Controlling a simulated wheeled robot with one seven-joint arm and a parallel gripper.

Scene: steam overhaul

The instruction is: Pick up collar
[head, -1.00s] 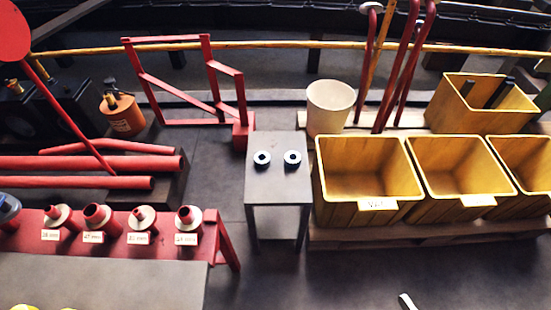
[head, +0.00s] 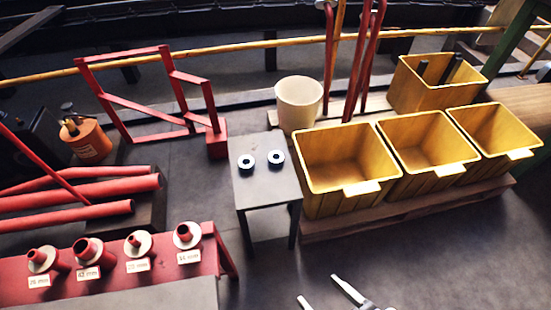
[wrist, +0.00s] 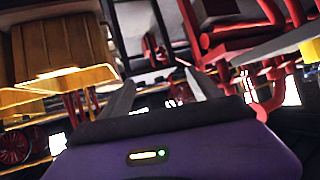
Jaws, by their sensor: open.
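Two small ring-shaped collars, pale with dark holes, lie on a small grey table in the head view: the left collar (head: 246,161) and the right collar (head: 276,158). They sit side by side, apart, on the grey table top (head: 262,187). My gripper (head: 318,290) shows at the bottom edge of the head view, its two light fingers spread and empty. It is well in front of the grey table and apart from the collars. In the wrist view the fingers of my gripper (wrist: 157,82) are also apart with nothing between them. I cannot make out the collars there.
Yellow bins (head: 345,160) stand on a pallet right of the grey table. A white bucket (head: 299,105) stands behind it. A red bench (head: 110,269) with several labelled flanged fittings is at the left. Red pipes (head: 85,190) lie beyond it. Dark floor between table and gripper is clear.

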